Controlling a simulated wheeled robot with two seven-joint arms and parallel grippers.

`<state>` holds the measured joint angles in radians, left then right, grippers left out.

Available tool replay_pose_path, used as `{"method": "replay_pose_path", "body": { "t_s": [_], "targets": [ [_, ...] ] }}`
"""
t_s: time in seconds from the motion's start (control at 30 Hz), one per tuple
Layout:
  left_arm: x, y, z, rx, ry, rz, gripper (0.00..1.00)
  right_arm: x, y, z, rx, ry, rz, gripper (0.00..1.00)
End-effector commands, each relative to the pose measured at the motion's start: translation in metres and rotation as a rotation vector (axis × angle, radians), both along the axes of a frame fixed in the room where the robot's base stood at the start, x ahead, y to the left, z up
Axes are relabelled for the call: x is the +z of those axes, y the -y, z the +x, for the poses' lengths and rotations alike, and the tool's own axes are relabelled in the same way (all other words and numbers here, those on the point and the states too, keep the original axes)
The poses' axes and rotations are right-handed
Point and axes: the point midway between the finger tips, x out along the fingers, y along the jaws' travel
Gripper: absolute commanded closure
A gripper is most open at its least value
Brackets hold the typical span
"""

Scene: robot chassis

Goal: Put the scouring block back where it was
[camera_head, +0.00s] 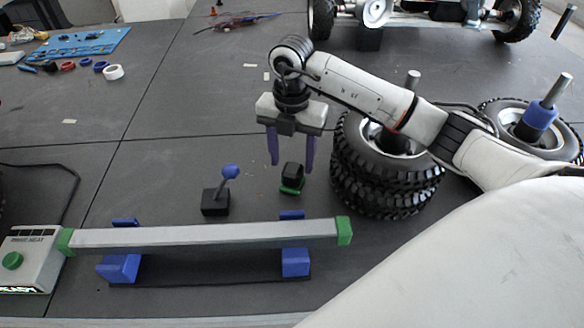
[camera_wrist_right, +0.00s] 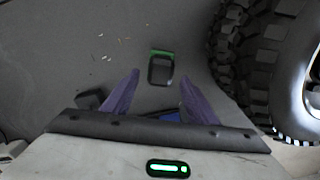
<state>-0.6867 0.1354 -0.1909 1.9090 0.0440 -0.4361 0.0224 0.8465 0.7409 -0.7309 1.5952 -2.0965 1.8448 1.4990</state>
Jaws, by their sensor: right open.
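The scouring block (camera_head: 292,179), black with a green base, rests on the dark table left of the stacked tyres. In the right wrist view the block (camera_wrist_right: 161,68) shows as a dark rectangle with a green edge, just past the gap between the fingertips. My right gripper (camera_head: 291,163) points down with its two purple fingers apart, above or close around the block. It also shows open and empty in the wrist view (camera_wrist_right: 160,78). My left gripper is not in view.
Stacked tyres (camera_head: 385,180) stand close right of the block. A small black stand with a blue knob (camera_head: 216,200) is on its left. A grey bar with green ends (camera_head: 200,236) lies across blue supports in front. A control box (camera_head: 28,262) is at the left.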

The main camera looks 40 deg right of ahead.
Motion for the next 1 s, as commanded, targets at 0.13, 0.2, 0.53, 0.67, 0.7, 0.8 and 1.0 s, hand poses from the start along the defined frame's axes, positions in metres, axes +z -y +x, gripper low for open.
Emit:
{"method": "replay_pose_path", "body": {
  "t_s": [0.13,0.2,0.53,0.67,0.7,0.8,1.0],
  "targets": [
    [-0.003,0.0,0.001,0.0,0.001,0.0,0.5,0.035,0.0,0.001,-0.001,0.006,0.001,0.47],
    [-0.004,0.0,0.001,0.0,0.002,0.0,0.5,0.048,0.0,0.001,0.0,0.005,0.0,0.47],
    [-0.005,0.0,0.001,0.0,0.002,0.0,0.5,0.079,0.0,0.0,-0.001,0.0,0.0,0.47],
    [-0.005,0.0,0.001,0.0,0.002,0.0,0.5,0.08,0.0,0.0,-0.001,-0.001,0.0,0.47],
    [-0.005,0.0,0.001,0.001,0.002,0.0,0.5,0.08,0.0,0.0,-0.001,-0.001,0.0,0.47],
    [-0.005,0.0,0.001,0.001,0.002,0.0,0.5,0.08,0.0,0.0,-0.001,-0.001,0.001,0.47],
    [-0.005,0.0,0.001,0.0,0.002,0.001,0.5,0.08,0.0,0.0,-0.001,-0.001,0.001,0.47]
  ]
}}
